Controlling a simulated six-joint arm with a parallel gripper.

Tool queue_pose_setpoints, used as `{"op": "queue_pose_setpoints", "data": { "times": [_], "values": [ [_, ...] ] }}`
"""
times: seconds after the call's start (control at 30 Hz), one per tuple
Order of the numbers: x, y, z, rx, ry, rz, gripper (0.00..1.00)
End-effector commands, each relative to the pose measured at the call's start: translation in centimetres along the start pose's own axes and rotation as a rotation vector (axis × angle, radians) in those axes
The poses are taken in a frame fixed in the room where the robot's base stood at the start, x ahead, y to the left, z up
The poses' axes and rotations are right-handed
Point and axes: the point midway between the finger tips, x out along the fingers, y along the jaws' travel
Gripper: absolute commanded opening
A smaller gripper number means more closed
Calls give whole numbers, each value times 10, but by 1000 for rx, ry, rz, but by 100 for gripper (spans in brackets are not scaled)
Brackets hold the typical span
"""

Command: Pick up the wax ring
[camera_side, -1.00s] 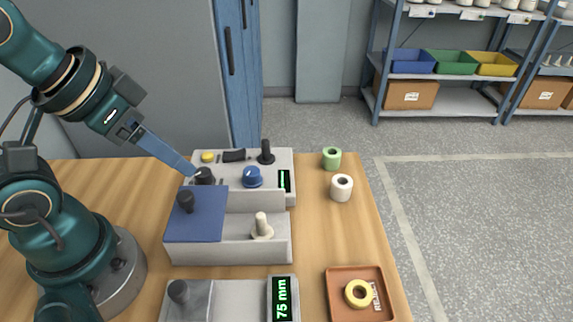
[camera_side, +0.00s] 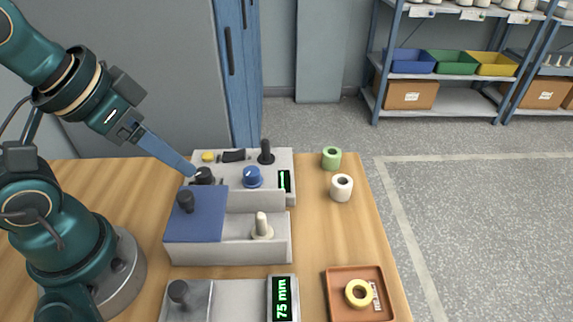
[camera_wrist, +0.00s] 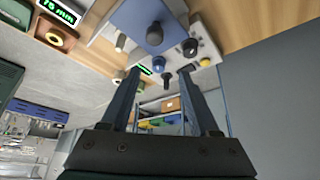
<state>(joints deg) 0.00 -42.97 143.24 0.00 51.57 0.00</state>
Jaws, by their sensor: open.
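A short yellow ring (camera_side: 358,293), which looks like the wax ring, lies in a brown square tray (camera_side: 336,312) at the front right of the table. In the wrist view the ring (camera_wrist: 56,39) shows at the upper left, far from my fingers. My gripper (camera_side: 190,172) is at the back left of the table, by a black knob (camera_side: 204,176) on the control panel. I cannot tell whether it touches the knob. In the wrist view my gripper's two fingers (camera_wrist: 162,85) are apart with nothing between them.
A grey box (camera_side: 215,253) with a blue lid (camera_side: 200,225) and a cream peg (camera_side: 262,228) stands mid-table. A gauge (camera_side: 282,298) reading 75 mm is left of the tray. Green (camera_side: 331,158) and white (camera_side: 341,187) spools stand at the right. Wood between spools and tray is clear.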

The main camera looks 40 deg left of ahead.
Motion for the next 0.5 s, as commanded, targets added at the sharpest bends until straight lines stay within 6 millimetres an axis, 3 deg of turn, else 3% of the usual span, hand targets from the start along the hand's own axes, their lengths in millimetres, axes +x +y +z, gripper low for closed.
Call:
{"op": "queue_pose_setpoints", "data": {
  "times": [0.37, 0.5],
  "values": [
    [0, 0, -1, -6, 4, 0, 84],
    [-11, -1, -25, -17, 76, -3, 84]
  ]
}}
